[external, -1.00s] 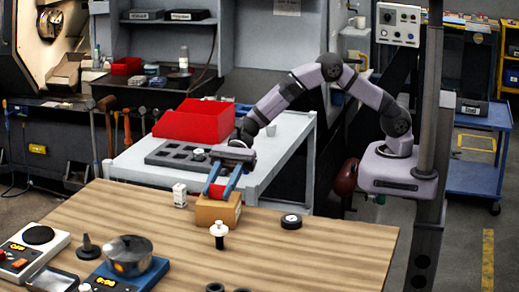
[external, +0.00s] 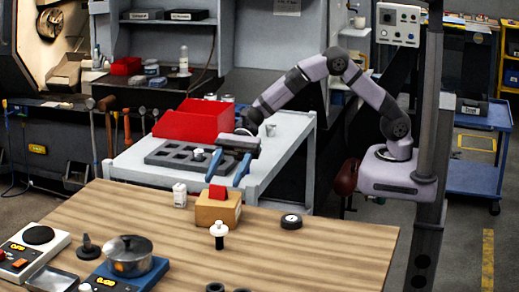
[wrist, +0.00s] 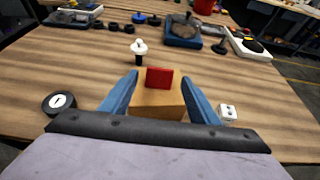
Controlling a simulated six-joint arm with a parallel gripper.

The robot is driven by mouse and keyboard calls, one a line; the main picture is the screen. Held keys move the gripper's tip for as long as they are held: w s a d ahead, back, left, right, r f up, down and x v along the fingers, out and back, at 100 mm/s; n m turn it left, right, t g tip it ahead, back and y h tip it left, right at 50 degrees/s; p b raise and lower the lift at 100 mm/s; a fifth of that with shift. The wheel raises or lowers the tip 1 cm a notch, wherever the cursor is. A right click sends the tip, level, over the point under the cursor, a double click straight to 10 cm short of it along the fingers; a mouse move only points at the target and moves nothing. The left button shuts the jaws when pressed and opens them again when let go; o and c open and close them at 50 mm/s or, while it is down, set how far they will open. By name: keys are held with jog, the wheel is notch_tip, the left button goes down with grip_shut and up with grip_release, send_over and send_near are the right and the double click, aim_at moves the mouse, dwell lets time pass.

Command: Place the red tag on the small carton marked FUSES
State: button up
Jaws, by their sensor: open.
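The red tag (external: 217,192) stands upright on top of a small tan carton (external: 217,212) on the wooden table. No lettering on the carton can be read here. My gripper (external: 228,180) is open and empty, above and behind the carton, clear of the tag. In the wrist view, the red tag (wrist: 159,78) and carton (wrist: 158,103) show between my spread blue fingers (wrist: 160,82).
A white-topped dark piece (external: 219,233), a black disc (external: 291,221) and a small white box (external: 179,194) stand near the carton. A metal pot (external: 129,255) is at the front left. The table's right side is clear.

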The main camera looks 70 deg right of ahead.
jog(key=b+v, duration=0.1)
jog(key=v, duration=0.6)
jog(key=shift+d, duration=0.15)
jog(key=w+d+r+m+t+h+p, duration=0.25)
jog(key=w+d+m+t, duration=0.7)
jog(key=m, duration=0.55)
jog(key=w+d+m+t+h, duration=0.1)
jog(key=w+d+m+h, duration=0.1)
jog(key=d+m+h, duration=0.65)
jog(key=s+d+f+m+g+h+p, duration=0.1)
jog(key=s+d+f+m, duration=0.1)
jog(key=s+d+m, duration=0.2)
jog(key=s+d+f+m+g+h+p, duration=0.1)
jog(key=s+d+f+m+g, duration=0.1)
jog(key=s+d+m, duration=0.3)
jog(key=s+d+f+m+g+h+p, duration=0.1)
jog(key=s+d+f+m, duration=0.2)
jog(key=d+m, duration=0.5)
jog(key=shift+s+d+f+m+g, duration=0.1)
jog(key=shift+s+d+m+g, duration=0.2)
jog(key=shift+s+m, duration=0.6)
jog(key=s+f+m+g, duration=0.2)
jog(key=s+m, duration=0.4)
jog(key=s, duration=0.3)
jog(key=s+f+m+g, duration=0.2)
jog(key=s+m+g, duration=0.2)
jog(key=s, duration=0.5)
jog(key=shift+f+m+y, duration=0.15)
jog(key=shift+m+y, duration=0.15)
jog(key=shift+m, duration=0.55)
